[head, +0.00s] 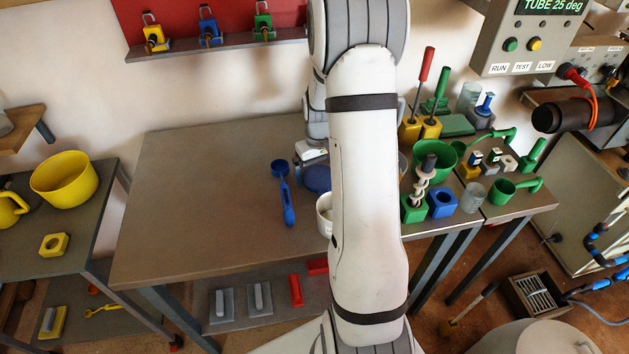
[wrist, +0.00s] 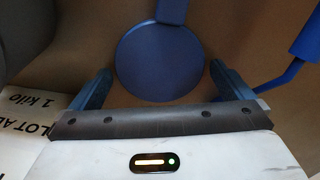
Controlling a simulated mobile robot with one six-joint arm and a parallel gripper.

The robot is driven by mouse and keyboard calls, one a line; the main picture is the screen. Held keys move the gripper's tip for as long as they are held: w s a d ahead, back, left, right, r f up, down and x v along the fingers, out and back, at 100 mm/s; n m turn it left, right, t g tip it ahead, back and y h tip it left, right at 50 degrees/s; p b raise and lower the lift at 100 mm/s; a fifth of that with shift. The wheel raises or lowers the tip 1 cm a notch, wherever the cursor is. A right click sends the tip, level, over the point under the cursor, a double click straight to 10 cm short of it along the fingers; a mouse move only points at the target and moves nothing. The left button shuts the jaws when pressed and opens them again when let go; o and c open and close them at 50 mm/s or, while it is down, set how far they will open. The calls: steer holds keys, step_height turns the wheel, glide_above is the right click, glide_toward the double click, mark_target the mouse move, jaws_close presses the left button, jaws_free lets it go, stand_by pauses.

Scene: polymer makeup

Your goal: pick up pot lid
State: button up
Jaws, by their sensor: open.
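A round blue disc with a raised bar-like handle, which looks like the pot lid (wrist: 160,62), lies on the table surface in the wrist view. In the head view the blue lid (head: 317,179) shows just left of my arm, partly hidden by it. My gripper (wrist: 161,82) is open and empty. Its two blue fingers stand apart, one to each side of the lid's lower part in the wrist view. I cannot tell how high they are above it. In the head view the fingertips are hidden.
A blue ladle (head: 285,193) lies left of the lid and shows at the right in the wrist view (wrist: 304,42). A white container (head: 324,211) is nearer, partly behind my arm. Green pots and tools crowd the right side. The table's left half (head: 200,190) is clear.

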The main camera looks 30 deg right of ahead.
steer(key=shift+c, duration=0.3)
steer(key=c, duration=0.8)
steer(key=shift+o, duration=0.2)
